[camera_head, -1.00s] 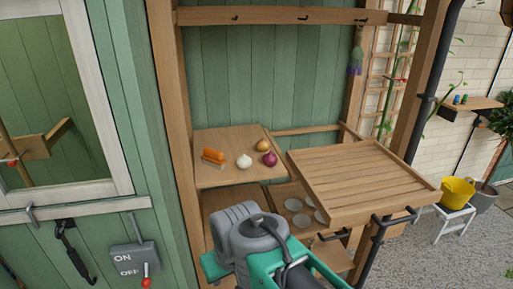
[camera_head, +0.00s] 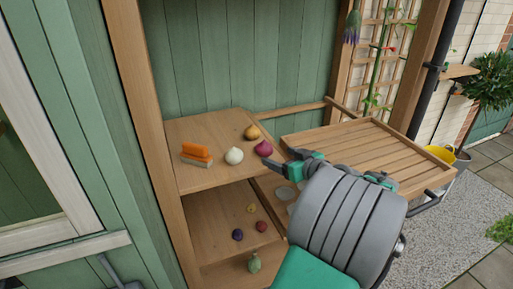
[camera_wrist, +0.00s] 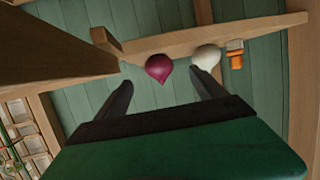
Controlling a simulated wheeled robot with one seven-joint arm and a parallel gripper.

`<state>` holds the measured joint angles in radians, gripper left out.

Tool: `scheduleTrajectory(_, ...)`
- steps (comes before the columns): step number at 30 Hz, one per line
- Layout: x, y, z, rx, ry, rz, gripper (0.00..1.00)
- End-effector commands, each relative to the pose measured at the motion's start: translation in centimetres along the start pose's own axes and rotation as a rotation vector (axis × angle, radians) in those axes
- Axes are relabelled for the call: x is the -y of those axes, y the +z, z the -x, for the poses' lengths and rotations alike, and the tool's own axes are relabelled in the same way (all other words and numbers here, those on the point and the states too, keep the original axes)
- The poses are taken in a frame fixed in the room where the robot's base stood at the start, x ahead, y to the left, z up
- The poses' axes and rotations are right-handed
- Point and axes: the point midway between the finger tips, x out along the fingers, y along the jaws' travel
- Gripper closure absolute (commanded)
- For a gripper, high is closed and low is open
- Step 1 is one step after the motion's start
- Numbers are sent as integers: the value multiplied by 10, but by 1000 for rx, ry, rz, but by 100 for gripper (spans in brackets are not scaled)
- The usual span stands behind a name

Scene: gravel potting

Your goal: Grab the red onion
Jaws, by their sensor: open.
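The red onion (camera_head: 264,148) sits on the upper wooden shelf (camera_head: 208,178), near its right front corner. In the wrist view the red onion (camera_wrist: 159,68) shows ahead of and between the two dark fingers. My gripper (camera_head: 283,160) is just right of the onion in the head view, its fingers apart and empty. It also fills the lower part of the wrist view (camera_wrist: 160,95). The onion is not between the fingertips. A white onion (camera_head: 234,156) stands left of the red onion, and a yellow onion (camera_head: 252,132) is behind it.
An orange brush (camera_head: 197,153) lies at the shelf's left. A slatted wooden tray (camera_head: 365,150) is close on the right, behind my arm. A lower shelf holds small vegetables (camera_head: 238,234). A wooden post (camera_head: 150,130) bounds the left side.

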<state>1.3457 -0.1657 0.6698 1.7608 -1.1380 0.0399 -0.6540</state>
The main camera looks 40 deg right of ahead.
Motion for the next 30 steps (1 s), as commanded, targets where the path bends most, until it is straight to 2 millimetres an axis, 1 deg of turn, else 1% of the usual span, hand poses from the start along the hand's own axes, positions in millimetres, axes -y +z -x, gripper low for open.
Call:
scheduleTrajectory(2,-2,-2,-7,-8,0,-1,20)
scheduleTrajectory(8,0,-5,-37,-5,-4,-1,20)
scheduleTrajectory(11,0,-8,-56,-4,-6,0,20)
scheduleTrajectory(13,-1,-5,-68,-3,-5,0,20)
scheduleTrajectory(15,-1,-5,-74,-4,-3,0,20)
scheduleTrajectory(22,-2,-3,-76,-4,-1,1,21)
scheduleTrajectory(30,-2,-3,-76,-4,-1,1,43)
